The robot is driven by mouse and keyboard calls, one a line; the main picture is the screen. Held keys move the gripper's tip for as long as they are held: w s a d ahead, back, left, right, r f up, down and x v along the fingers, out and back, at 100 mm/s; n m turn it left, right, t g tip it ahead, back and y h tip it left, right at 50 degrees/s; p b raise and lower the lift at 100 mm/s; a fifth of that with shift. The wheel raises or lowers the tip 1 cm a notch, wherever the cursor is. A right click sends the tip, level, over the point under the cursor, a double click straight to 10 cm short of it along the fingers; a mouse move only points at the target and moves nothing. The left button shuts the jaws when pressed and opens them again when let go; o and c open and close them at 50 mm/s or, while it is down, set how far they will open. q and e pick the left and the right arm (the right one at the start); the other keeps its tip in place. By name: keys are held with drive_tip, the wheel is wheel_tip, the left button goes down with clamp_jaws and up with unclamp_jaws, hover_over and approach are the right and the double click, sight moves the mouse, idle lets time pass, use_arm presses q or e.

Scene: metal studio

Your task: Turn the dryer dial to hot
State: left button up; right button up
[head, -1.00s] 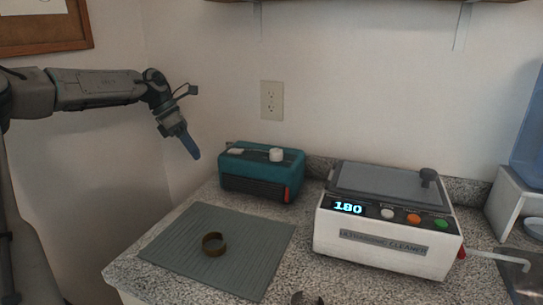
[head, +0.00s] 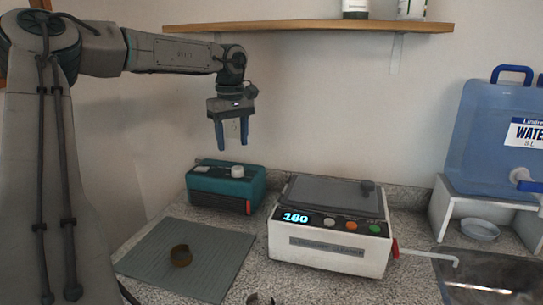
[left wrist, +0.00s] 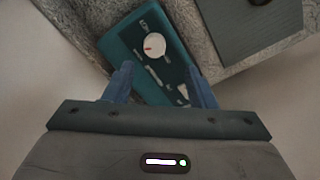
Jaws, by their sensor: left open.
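The dryer is a teal box (head: 222,190) at the back of the counter, left of the ultrasonic cleaner. Its round white dial (head: 238,171) is on its top; in the left wrist view the dial (left wrist: 154,45) has a red mark on its left side. The dial's labels are too small to read. My left gripper (head: 232,146) is open and empty, fingers pointing down, above the dryer and apart from it. In the left wrist view its two blue fingers frame the lower part of the dryer's panel.
The white ultrasonic cleaner (head: 330,257), reading 180, stands right of the dryer. A brown ring (head: 181,255) lies on the grey mat (head: 215,270) in front. A wooden shelf (head: 310,28) hangs above. A blue water container (head: 500,130) and a sink (head: 480,275) are at right.

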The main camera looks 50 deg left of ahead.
sight(237, 168)
use_arm(q)
drive_tip(key=shift+w+d+r+m, duration=0.2)
drive_tip(key=shift+w+d+m, duration=0.1)
drive_tip(key=shift+d, duration=0.1)
drive_tip(key=shift+w+f, duration=0.1)
drive_tip(key=shift+f, duration=0.25)
drive_tip(key=f, duration=0.5)
drive_tip(key=shift+a+f, duration=0.25)
drive_tip(key=shift+a, duration=0.05)
drive_tip(key=shift+d+f, duration=0.15)
drive_tip(key=shift+f, duration=0.65)
use_arm(e)
drive_tip(key=shift+s+d+r+h, duration=0.1)
drive_tip(key=shift+d+h, duration=0.2)
drive_tip(key=shift+d, duration=0.3)
use_arm(q)
drive_tip(key=shift+c, duration=0.4)
